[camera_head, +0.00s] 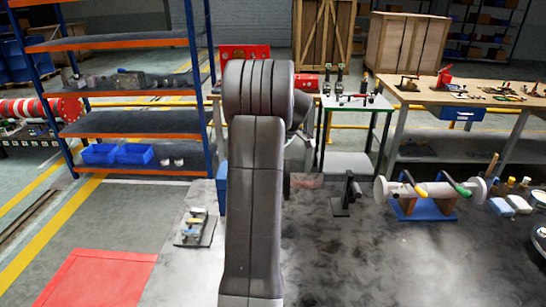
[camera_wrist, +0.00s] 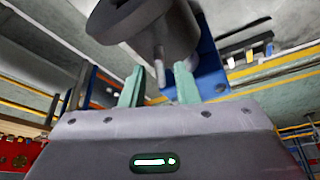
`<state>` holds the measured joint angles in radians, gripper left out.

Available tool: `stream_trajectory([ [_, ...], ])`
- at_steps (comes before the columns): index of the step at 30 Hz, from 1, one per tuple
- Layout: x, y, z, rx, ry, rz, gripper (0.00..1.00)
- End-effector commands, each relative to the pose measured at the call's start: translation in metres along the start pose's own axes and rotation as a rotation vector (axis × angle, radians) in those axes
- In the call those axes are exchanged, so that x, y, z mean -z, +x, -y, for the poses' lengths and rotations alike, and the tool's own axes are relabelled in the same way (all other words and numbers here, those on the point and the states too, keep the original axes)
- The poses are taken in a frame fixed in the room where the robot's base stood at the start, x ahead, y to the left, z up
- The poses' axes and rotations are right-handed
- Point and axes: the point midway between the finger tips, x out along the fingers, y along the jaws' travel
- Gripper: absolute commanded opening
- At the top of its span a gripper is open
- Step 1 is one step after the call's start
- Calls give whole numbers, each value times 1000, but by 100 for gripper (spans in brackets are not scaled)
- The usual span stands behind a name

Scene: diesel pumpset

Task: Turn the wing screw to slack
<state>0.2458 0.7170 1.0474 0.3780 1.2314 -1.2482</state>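In the wrist view my gripper (camera_wrist: 160,68) has two pale green fingers standing apart with a clear gap. A thin grey pin (camera_wrist: 158,55) shows in this gap, with space on both sides; I cannot tell its depth. It projects from a dark grey round body (camera_wrist: 140,22) at the top. A blue upright plate (camera_wrist: 211,72) stands behind the right finger. I cannot surely make out the wing screw; the pin may be part of it. In the head view my arm covers the middle and hides my gripper. A blue edge (camera_head: 221,184) shows beside it.
A blue and orange shelf rack (camera_head: 130,45) stands at the left. A small table (camera_head: 350,105) with tools stands behind. A red floor patch (camera_head: 95,278) lies front left.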

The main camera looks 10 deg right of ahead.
Motion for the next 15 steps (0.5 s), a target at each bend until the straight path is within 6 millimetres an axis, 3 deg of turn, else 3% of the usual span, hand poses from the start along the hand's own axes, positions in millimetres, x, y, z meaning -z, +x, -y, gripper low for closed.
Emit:
stream_trajectory([
  [10,0,-2,0,0,1,-1,31],
  [15,0,-24,-1,-4,0,-2,31],
])
